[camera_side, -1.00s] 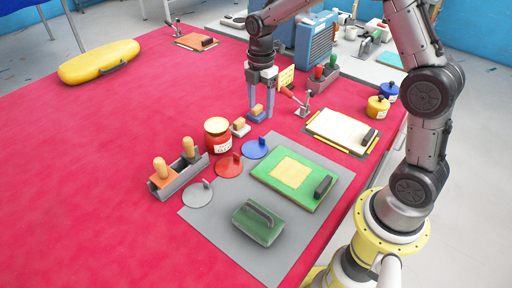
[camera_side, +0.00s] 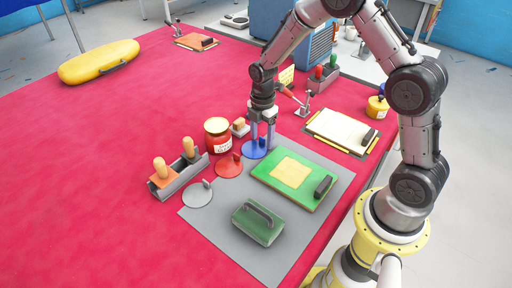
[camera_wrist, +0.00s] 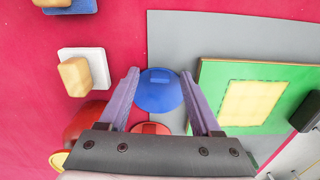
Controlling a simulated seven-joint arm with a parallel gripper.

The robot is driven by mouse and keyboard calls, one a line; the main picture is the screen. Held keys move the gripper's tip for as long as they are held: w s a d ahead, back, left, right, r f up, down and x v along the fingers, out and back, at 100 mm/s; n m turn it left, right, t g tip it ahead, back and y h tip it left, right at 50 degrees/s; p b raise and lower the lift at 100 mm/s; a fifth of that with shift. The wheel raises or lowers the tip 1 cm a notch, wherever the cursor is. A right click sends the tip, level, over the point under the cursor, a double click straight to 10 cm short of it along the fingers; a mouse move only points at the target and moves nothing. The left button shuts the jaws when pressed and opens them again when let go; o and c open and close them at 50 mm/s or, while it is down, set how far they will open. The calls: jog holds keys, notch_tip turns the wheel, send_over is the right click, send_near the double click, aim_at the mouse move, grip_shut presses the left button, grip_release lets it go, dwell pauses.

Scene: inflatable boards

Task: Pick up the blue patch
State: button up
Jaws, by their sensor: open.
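The blue patch (camera_side: 246,152) is a flat round disc with a small upright tab, lying at the back left corner of the grey mat (camera_side: 220,222). In the wrist view the blue patch (camera_wrist: 158,100) lies between the fingers. My gripper (camera_side: 262,146) points straight down over it, with its fingers on either side of the tab. In the wrist view my gripper (camera_wrist: 160,73) is open with nothing clamped. Whether the fingertips touch the disc, I cannot tell.
A red patch (camera_side: 229,167) and a grey patch (camera_side: 198,196) lie nearby. A red jar (camera_side: 217,138) and a white block with a wooden grip (camera_side: 240,127) stand close left. The green board (camera_side: 263,182) with a yellow patch lies close right. A green handled block (camera_side: 258,224) is nearer.

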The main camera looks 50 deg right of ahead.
aim_at(262, 138)
grip_shut()
dwell(0.5)
jog(key=shift+r, duration=0.5)
notch_tip(262, 138, up, 2)
jog(key=shift+r, duration=0.2)
jog(key=s+a+r, duration=0.1)
jog(key=s+r, duration=0.8)
jog(key=s, duration=0.5)
jog(key=shift+a+r, duration=0.3)
